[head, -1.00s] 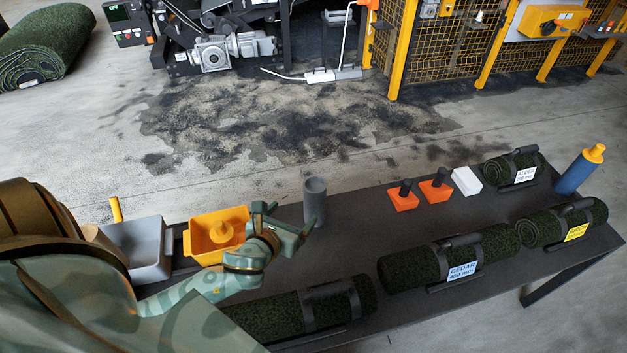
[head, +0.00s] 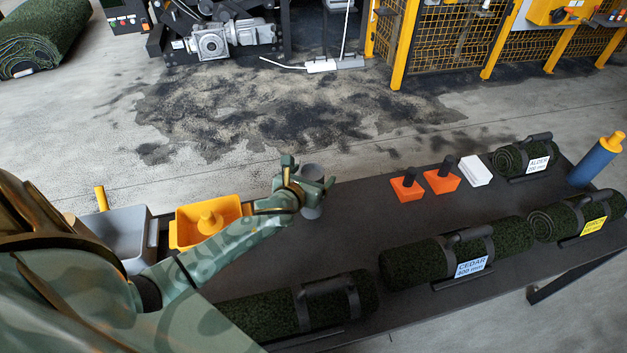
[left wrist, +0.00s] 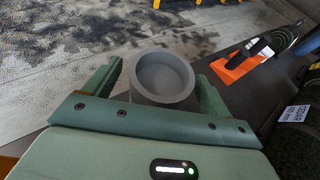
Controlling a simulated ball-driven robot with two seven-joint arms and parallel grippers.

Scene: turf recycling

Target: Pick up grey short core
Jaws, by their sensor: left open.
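The grey short core (head: 313,186) stands upright near the table's back edge. It is a hollow-topped grey cylinder, partly hidden in the head view by my left gripper (head: 308,180). In the left wrist view the core (left wrist: 163,77) shows from above, between the two fingers of my left gripper (left wrist: 155,88). The fingers are apart, one on each side, with a gap visible at least on the left. I cannot tell whether either finger touches it. My right gripper is not in view.
On the dark table (head: 350,235), a yellow tray (head: 186,228) and a grey bin (head: 125,238) stand left. Orange blocks with black handles (head: 407,188) and a white block (head: 476,171) stand right. Turf rolls (head: 455,252) line the front; a blue bottle (head: 594,160) stands far right.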

